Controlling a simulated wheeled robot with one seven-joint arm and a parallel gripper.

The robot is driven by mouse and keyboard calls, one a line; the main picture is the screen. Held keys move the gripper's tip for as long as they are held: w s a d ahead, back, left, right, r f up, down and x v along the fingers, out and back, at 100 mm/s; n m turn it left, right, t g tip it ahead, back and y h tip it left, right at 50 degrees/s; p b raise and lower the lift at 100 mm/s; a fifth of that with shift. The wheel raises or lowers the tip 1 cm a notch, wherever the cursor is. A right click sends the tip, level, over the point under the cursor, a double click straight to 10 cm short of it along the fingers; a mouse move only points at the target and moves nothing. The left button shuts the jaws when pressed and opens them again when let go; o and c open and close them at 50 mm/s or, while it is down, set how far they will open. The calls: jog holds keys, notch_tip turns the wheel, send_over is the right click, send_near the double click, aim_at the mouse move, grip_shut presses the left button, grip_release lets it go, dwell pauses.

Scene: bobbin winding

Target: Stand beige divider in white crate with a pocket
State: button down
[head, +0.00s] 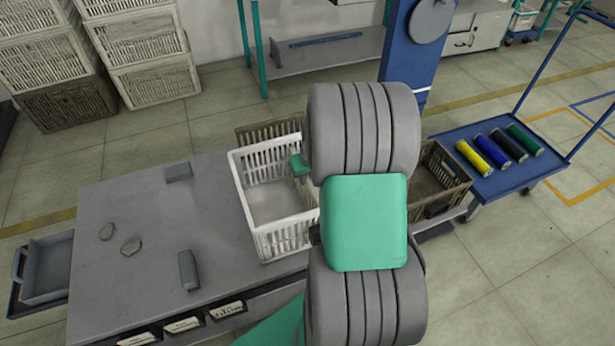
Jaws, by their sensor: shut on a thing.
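The white crate (276,240) with slatted walls stands on the right part of the grey table. Its floor looks bare where I can see it, and its right side is partly covered by my arm. I cannot make out a pocket in it. My arm's large grey and green links fill the middle right of the head view. A small green part, seemingly of my arm, shows over the crate's right side. My gripper's fingers are hidden behind the arm. I see no beige divider in this view.
A brown crate (440,190) stands right of my arm; another (250,131) is behind the white crate. The grey table (150,205) holds two grey blocks (178,172) (188,270) and two small flat pieces (106,232) (131,247). A blue trolley (500,182) carries several coloured spools.

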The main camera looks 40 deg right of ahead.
jog(key=c, duration=1.3)
grip_release()
jog(key=v, duration=0.7)
jog(key=shift+s+r+p, duration=0.2)
jog(key=shift+r+p, duration=0.1)
jog(key=shift+r, duration=0.05)
